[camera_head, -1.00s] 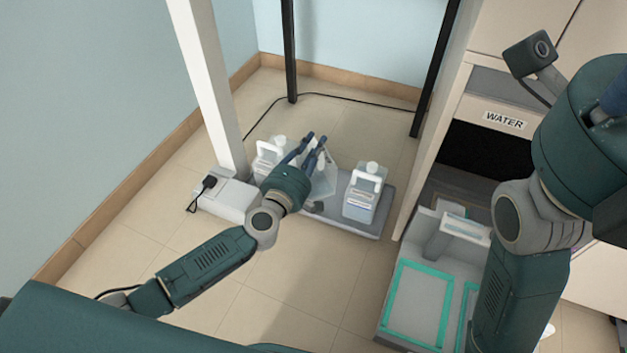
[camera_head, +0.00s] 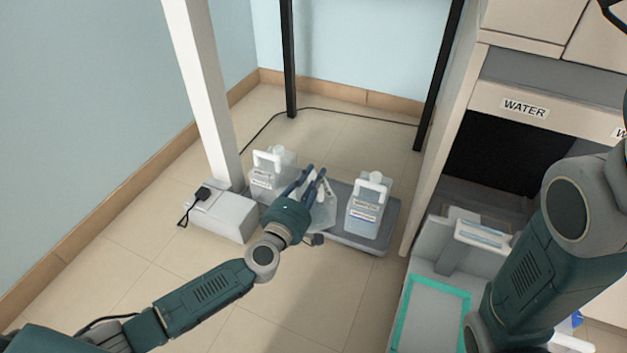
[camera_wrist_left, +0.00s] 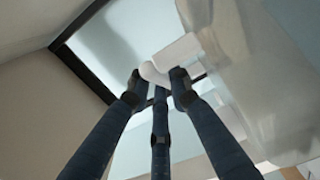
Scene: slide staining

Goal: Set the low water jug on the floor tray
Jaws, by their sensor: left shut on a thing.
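The floor tray (camera_head: 370,246) is a low grey slab on the tiles. Two white-capped, labelled jugs stand on it, a left jug (camera_head: 262,182) and a right jug (camera_head: 364,213). My left gripper (camera_head: 318,176) is between them, shut on a third, translucent water jug (camera_head: 322,214). This jug looks slightly tilted. I cannot tell whether its base touches the tray. In the left wrist view my blue fingers (camera_wrist_left: 160,85) close around its white top (camera_wrist_left: 172,58), with the clear body (camera_wrist_left: 265,85) at the right. My right gripper is out of view; only its arm shows.
A white box (camera_head: 222,214) with a black plug sits left of the tray beside a white post (camera_head: 203,90). A black cable (camera_head: 340,112) runs behind. A cabinet labelled WATER (camera_head: 525,108) stands at the right. Floor in front of the tray is clear.

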